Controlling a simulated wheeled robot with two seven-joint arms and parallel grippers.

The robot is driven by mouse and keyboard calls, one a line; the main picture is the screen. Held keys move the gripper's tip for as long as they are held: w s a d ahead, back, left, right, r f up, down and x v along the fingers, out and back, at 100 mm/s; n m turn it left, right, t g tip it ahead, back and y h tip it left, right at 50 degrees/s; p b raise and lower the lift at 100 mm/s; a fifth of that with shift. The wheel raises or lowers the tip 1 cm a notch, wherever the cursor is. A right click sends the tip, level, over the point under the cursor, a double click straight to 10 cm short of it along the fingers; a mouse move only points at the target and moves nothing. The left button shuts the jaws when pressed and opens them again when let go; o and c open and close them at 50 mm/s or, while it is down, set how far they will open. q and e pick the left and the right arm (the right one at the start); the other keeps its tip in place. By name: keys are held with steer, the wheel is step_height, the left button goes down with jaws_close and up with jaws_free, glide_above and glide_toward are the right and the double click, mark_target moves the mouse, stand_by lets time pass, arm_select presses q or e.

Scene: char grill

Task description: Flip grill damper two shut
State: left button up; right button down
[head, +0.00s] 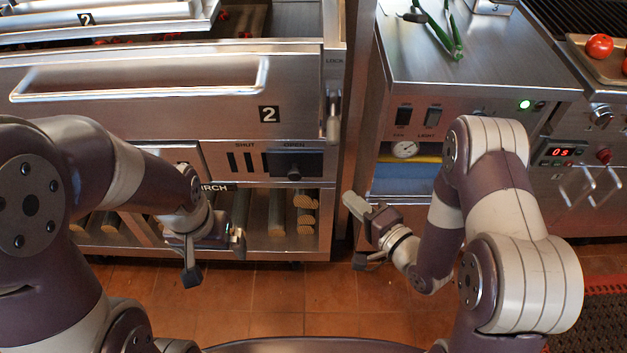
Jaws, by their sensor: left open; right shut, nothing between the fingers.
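Grill unit two (60,120) is at the left of the head view and carries a black "2" plate on its front. Below that plate is its damper (295,164), a dark sliding panel with a small knob. The panel sits on the right, under the word OPEN, and the slots under SHUT show uncovered to its left. My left gripper (212,255) is open and empty, below and left of the damper, in front of the log shelf. My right gripper (358,212) is shut and empty, below and right of the damper. Neither gripper touches it.
A lock lever (333,115) hangs at the grill's right edge. Logs (277,213) lie on the shelf below. A steel counter (465,50) with tongs (447,35) stands to the right. Tiled floor (310,290) is open in front.

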steer(key=b, duration=0.1)
glide_toward(298, 168)
steer(key=w+d, duration=0.2)
steer(key=w, duration=0.1)
steer(key=a, duration=0.4)
steer(key=shift+w+a+f+b, duration=0.25)
steer(key=shift+w+f+b, duration=0.05)
steer(key=shift+w+b, duration=0.05)
steer(key=shift+a, duration=0.1)
steer(key=a, duration=1.1)
steer(key=shift+a+b, duration=0.15)
steer(key=shift+b, duration=0.15)
steer(key=shift+r, duration=0.1)
